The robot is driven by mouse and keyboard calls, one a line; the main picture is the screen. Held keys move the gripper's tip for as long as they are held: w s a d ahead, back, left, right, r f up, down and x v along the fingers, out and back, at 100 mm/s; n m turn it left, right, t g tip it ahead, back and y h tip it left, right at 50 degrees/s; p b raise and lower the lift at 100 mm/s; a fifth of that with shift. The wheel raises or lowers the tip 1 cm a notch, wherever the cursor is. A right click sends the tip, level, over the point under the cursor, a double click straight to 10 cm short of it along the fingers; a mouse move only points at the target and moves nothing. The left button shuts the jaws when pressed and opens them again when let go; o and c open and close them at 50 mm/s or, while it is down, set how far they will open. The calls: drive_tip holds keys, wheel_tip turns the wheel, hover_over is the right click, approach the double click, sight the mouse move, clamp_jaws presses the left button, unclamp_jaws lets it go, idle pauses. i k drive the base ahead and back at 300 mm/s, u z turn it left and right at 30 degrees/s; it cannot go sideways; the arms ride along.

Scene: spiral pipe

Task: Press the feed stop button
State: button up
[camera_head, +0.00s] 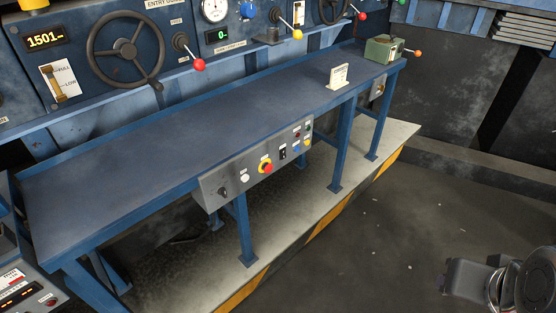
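A grey control panel (213,190) hangs on the front edge of the long blue bench, left of the picture's middle. It carries a red mushroom button on a yellow ring (266,167), a white round button (245,178), a black knob (222,192), dark switches (283,154) and small buttons at its right end, one of them yellow (307,143). Its labels are too small to read, so I cannot tell which is feed stop. A dark part of my arm (468,278) shows at the bottom right, far from the panel. No gripper fingers can be made out.
The blue bench top (180,130) is mostly bare, with a small white sign (338,76) and a green box (382,49) at its far end. Behind it stand a handwheel (125,49) and levers. A striped platform edge (330,228) borders open dark floor (390,230).

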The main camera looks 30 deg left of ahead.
sight(269, 168)
drive_tip(key=i, duration=1.45)
drive_tip(key=u, duration=1.6)
